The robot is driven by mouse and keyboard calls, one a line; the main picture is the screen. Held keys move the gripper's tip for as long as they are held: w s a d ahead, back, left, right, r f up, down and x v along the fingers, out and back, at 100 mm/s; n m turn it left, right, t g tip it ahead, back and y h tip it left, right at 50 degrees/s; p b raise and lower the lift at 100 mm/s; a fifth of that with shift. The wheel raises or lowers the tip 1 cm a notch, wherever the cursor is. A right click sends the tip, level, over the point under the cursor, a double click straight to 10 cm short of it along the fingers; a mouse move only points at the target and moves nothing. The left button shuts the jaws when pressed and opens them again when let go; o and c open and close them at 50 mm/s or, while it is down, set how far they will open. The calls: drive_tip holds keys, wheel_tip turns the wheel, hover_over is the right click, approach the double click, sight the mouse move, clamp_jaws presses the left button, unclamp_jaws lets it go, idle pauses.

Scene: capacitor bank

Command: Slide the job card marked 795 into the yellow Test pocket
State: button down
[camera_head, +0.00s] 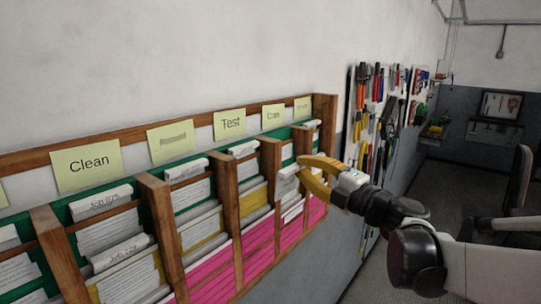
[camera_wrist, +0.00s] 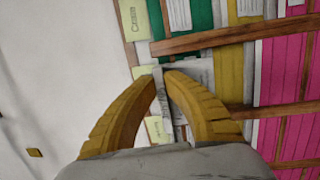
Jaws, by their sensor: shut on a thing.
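My gripper (camera_head: 303,171) is shut on a white job card (camera_head: 287,181), in front of the rack's right part. In the wrist view its yellow fingers (camera_wrist: 164,77) close on the card's edge (camera_wrist: 160,92); its number is too small to read. The yellow note marked Test (camera_head: 230,123) is on the rack's upper rail. Below it, the yellow Test pocket (camera_head: 253,202) lies in the middle row, left of my gripper. A white card (camera_head: 243,149) shows in the green pocket above it. I cannot tell whether the held card touches a pocket.
The wooden rack (camera_head: 154,230) has upright dividers and green, yellow and pink rows, with papers in several pockets. A note marked Clean (camera_head: 86,166) is at the left. A tool board (camera_head: 380,110) hangs on the wall to the right. The floor at right is partly clear.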

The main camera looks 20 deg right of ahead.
drive_tip(key=shift+w+f, duration=0.1)
drive_tip(key=shift+w, duration=0.25)
drive_tip(key=shift+w+a+f+b, duration=0.15)
drive_tip(key=shift+w+a+b, duration=0.2)
drive_tip(key=shift+w+a, duration=1)
drive_tip(key=shift+w+a+f+b, duration=0.1)
drive_tip(key=shift+w+a+b, duration=0.2)
drive_tip(key=shift+w+a, duration=1.05)
drive_tip(key=shift+w+a+f+b, duration=0.15)
drive_tip(key=shift+w+a+b, duration=0.2)
drive_tip(key=shift+w+a, duration=0.95)
drive_tip(key=shift+w+d, duration=0.4)
drive_tip(key=shift+f+b, duration=0.2)
drive_tip(key=shift+b, duration=0.1)
drive_tip(key=shift+f+b, duration=1.8)
drive_tip(key=shift+f, duration=0.4)
drive_tip(key=c, duration=1.5)
unclamp_jaws()
